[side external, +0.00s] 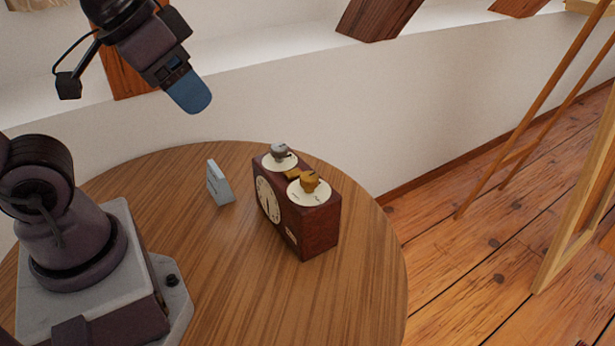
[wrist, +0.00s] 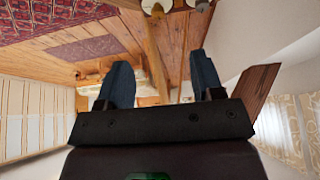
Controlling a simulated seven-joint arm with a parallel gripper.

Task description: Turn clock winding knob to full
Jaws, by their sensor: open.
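The clock (side external: 319,233) is a dark red-brown box standing upright on the round wooden table, with a cream dial on its left-facing side. Its top carries two cream discs, one with a grey knob (side external: 279,151) at the back and one with a brass-coloured knob (side external: 310,181) nearer the front. A small brass piece lies between them. I cannot tell from the pictures which knob is the winding one. My gripper (side external: 190,92) is up and to the left of the clock, well clear of it. In the wrist view its two blue fingers (wrist: 158,85) are apart with nothing between them.
A small grey-white card-like stand (side external: 219,184) stands on the table (side external: 240,285) left of the clock. A white wall rises behind the table. Timber beams (side external: 378,18) are above, and a wooden easel-like frame (side external: 570,190) stands at right. The table's front is clear.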

